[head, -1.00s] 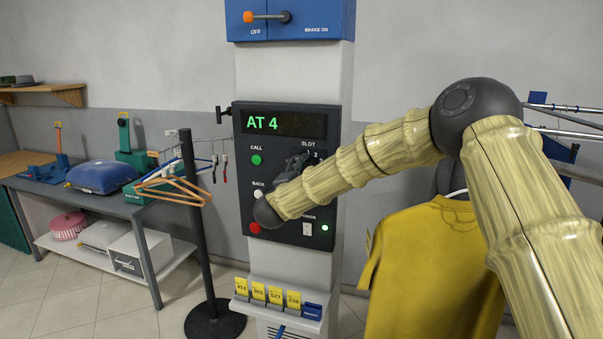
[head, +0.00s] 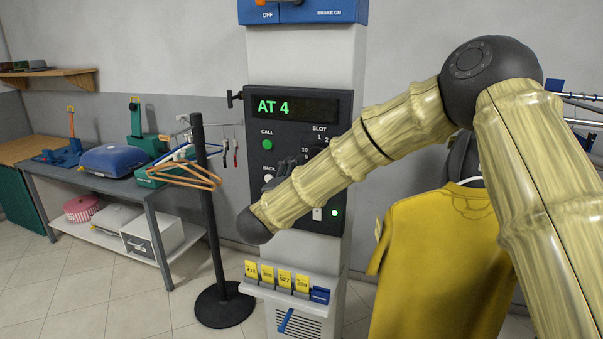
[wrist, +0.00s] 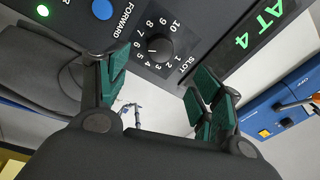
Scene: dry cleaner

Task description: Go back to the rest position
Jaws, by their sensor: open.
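My gripper (wrist: 155,98) is open and empty in the wrist view, its green-padded fingers apart in front of the control panel (wrist: 135,35). The panel's slot dial (wrist: 158,48), with numbers around it, lies beyond the fingers. In the head view the panel (head: 258,215) is dark and its display (head: 285,107) reads AT 4 in green. My arm crosses the panel's lower part and hides some controls. Only dark bits of my gripper (head: 274,178) show there, above my arm, near the back button (head: 269,179).
A yellow shirt (head: 440,260) hangs at the right, near my arm. Yellow tags (head: 283,279) stand on a ledge below the panel. A grey table (head: 100,180) is at the left; floor before it is clear.

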